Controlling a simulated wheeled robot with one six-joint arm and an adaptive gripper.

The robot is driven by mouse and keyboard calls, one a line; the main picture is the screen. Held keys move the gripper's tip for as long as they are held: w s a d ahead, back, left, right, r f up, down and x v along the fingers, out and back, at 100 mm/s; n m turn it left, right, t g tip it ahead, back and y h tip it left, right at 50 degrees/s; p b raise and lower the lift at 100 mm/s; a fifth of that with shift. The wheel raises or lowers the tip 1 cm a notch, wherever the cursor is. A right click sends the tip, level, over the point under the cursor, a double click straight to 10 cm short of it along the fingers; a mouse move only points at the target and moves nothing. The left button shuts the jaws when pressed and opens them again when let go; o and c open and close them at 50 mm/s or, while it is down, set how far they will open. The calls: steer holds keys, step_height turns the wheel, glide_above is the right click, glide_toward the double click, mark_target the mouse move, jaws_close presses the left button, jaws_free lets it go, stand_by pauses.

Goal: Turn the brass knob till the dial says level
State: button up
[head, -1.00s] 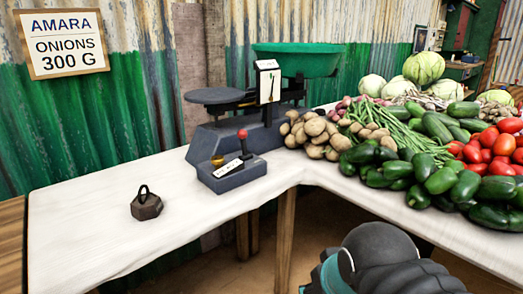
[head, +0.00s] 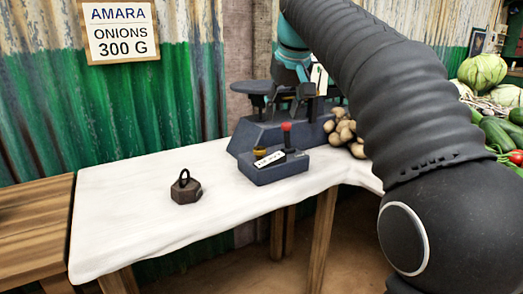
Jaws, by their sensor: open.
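The brass knob (head: 259,151) sits on the low grey box at the front of the dark scale (head: 246,138), left of a red-topped lever. The white dial (head: 319,78) is partly hidden behind my arm, and I cannot read its needle. My gripper (head: 304,91) is small and dark against the scale, in front of its upper part near the dial. It is open, holds nothing that I can see, and is above and to the right of the knob, apart from it. The scale's flat left plate (head: 257,87) shows; the green pan is hidden.
The red-topped lever (head: 287,128) stands close beside the knob, with a white label (head: 269,158) in front. An iron weight (head: 186,188) stands on the white-covered table (head: 130,205). Potatoes (head: 343,130) and vegetables lie right. The table's left part is clear.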

mark_target(260, 149)
steer(key=shift+n, duration=0.3)
steer(key=w+a+f+b, duration=0.1)
steer(key=w+f, duration=0.1)
steer(key=f, duration=0.2)
steer(key=w+a+f+b, duration=0.2)
steer(key=w+f, duration=0.1)
steer(key=f, duration=0.1)
steer(key=w+a+f+b, duration=0.2)
steer(key=w+f, duration=0.1)
steer(key=f, duration=0.1)
steer(key=shift+w+a+f, duration=0.15)
steer(key=shift+a+f, duration=0.05)
steer(key=shift+f, duration=0.1)
steer(key=c, duration=0.9)
steer(key=shift+o, duration=0.2)
steer(key=shift+r, duration=0.1)
